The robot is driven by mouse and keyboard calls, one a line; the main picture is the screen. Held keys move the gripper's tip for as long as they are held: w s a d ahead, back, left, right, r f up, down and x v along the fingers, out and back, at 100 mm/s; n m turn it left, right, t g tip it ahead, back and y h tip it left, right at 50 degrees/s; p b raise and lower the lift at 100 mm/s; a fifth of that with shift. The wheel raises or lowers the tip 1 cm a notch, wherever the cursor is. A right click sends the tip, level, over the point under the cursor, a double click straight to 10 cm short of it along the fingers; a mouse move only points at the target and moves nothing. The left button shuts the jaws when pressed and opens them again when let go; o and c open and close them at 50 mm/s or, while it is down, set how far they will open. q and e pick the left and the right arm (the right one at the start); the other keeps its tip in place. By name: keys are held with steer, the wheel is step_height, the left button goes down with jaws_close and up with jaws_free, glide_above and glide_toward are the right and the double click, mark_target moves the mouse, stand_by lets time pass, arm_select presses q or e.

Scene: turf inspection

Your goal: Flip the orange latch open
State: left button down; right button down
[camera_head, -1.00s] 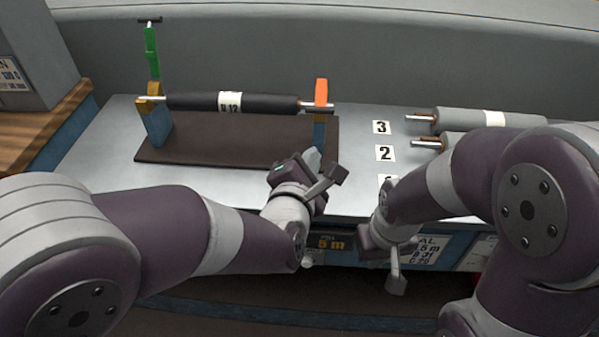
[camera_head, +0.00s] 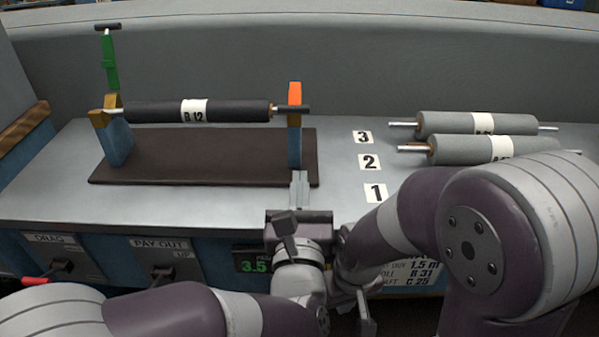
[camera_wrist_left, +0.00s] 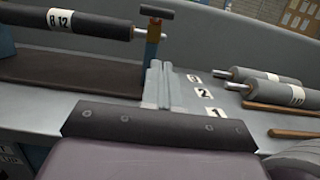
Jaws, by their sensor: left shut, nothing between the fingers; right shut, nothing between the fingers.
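The orange latch (camera_head: 295,93) sits on top of the right blue post of the cradle, over the right end of the dark roller marked B 12 (camera_head: 228,110). A black handle shows beside it. In the left wrist view the orange latch (camera_wrist_left: 153,33) is a small patch under the black T-shaped handle (camera_wrist_left: 158,12). My left gripper (camera_head: 299,186) is shut and empty, low in front of that post, with its fingers toward it and apart from the latch. My right gripper (camera_head: 365,305) is low at the bench front, mostly hidden by its arm, and holds nothing visible.
A green latch (camera_head: 110,62) stands upright on the left post (camera_head: 118,143). A brown mat (camera_head: 200,170) lies under the cradle. Two grey rollers (camera_head: 478,124) lie at right beside number cards (camera_head: 369,162). Panels with controls (camera_head: 160,262) line the bench front.

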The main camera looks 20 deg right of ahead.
arm_select(q)
steer(key=w+d+r, duration=0.2)
steer(key=w+r, duration=0.2)
steer(key=w, duration=0.5)
steer(key=shift+d+r, duration=0.3)
steer(key=shift+r, duration=0.05)
steer(key=shift+p, duration=0.3)
